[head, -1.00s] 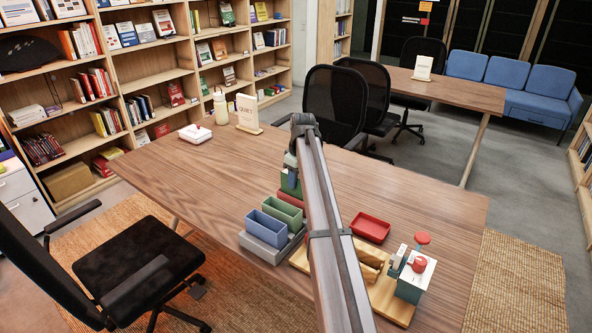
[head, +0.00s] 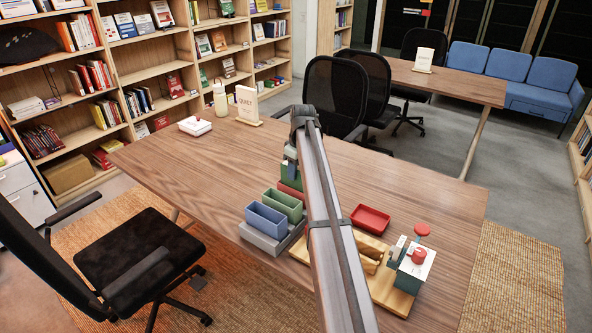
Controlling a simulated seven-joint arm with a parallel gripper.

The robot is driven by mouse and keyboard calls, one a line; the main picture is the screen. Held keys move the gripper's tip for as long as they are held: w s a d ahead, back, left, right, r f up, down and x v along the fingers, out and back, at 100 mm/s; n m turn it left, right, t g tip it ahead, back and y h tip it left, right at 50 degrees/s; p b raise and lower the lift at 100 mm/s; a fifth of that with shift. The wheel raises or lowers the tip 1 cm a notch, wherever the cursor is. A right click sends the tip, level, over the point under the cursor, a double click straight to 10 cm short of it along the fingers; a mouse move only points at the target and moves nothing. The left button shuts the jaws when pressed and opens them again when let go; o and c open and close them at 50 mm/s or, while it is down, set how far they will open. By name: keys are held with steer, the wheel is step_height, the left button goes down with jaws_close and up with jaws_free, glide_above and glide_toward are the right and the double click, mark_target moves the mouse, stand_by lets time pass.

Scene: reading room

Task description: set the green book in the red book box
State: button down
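A blue book box (head: 266,219), a green book box (head: 284,205) and a red book box (head: 291,189) stand in a row on a grey base, left of my arm. The red box is partly hidden by my arm. The green book (head: 291,171) shows small at my gripper (head: 290,164), just above and behind the red box in the picture. My gripper points down and appears shut on the book. Its fingertips are mostly hidden. Whether the book's lower edge is inside the red box cannot be told.
A red tray (head: 370,219), a wooden board (head: 393,297) and a teal and white stamp-like device (head: 415,268) are right of my arm. The table's left half is clear.

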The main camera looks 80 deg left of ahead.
steer(key=c, duration=0.6)
jaws_free()
steer(key=shift+c, duration=0.2)
step_height(320, 180, up, 14)
steer(key=w+d, duration=0.1)
steer(key=shift+w+d+f, duration=0.1)
steer(key=shift+w+f, duration=0.05)
